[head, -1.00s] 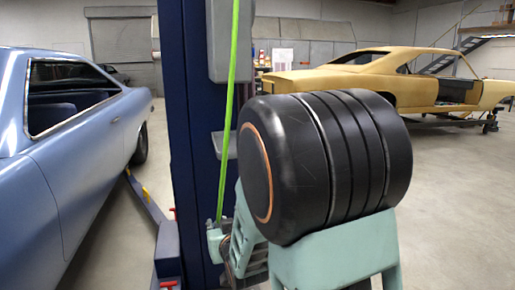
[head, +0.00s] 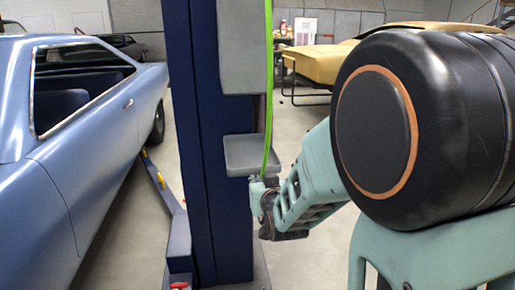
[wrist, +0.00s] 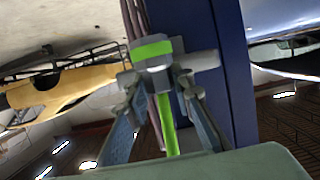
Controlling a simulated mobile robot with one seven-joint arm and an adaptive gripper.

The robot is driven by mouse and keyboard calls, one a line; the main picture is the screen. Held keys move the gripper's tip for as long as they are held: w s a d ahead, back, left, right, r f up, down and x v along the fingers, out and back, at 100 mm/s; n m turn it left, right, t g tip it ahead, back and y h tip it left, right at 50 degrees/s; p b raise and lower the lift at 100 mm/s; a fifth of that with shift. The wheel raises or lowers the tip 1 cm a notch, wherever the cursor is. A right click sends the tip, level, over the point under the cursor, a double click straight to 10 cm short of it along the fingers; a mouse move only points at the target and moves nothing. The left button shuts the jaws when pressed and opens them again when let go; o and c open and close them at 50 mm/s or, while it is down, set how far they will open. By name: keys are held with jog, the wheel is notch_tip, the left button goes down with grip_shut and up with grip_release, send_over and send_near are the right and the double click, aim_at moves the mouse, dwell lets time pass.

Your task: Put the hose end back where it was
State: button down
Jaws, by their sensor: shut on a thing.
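The bright green hose (head: 268,90) hangs down in front of the dark blue post to my gripper (head: 258,190). In the wrist view the gripper's fingers (wrist: 155,82) are shut around the hose end (wrist: 152,60), which has a green band and a grey-white collar. The green hose also shows between the fingers (wrist: 168,125). A grey shelf (head: 253,155) sticks out from the post just above the gripper in the head view. In the wrist view the hose end overlaps a grey part by the post; I cannot tell whether they touch.
The dark blue post (head: 205,130) carries a grey box (head: 244,45) above the shelf. A blue car (head: 85,140) stands at the left, with a lift arm (head: 165,200) beside it. A yellow car body (head: 320,62) is behind. My arm fills the right side.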

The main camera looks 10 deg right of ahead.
notch_tip(320, 180, up, 16)
jog(key=s+a+p, duration=0.1)
jog(key=a+p, duration=0.1)
jog(key=p, duration=0.9)
jog(key=w+d+f, duration=0.1)
jog(key=w+f, duration=0.2)
jog(key=w, duration=0.1)
jog(key=w+d+f, duration=0.1)
jog(key=w+f, duration=0.2)
jog(key=w, duration=0.2)
jog(key=w+d+f, duration=0.1)
jog(key=w+f, duration=0.2)
jog(key=w, duration=0.1)
jog(key=shift+w+f, duration=0.4)
jog(key=shift+f, duration=1.45)
jog(key=shift+f, duration=0.25)
jog(key=c, duration=1.7)
grip_release()
jog(key=shift+r, duration=0.1)
jog(key=shift+r, duration=0.15)
jog(key=v, duration=1.2)
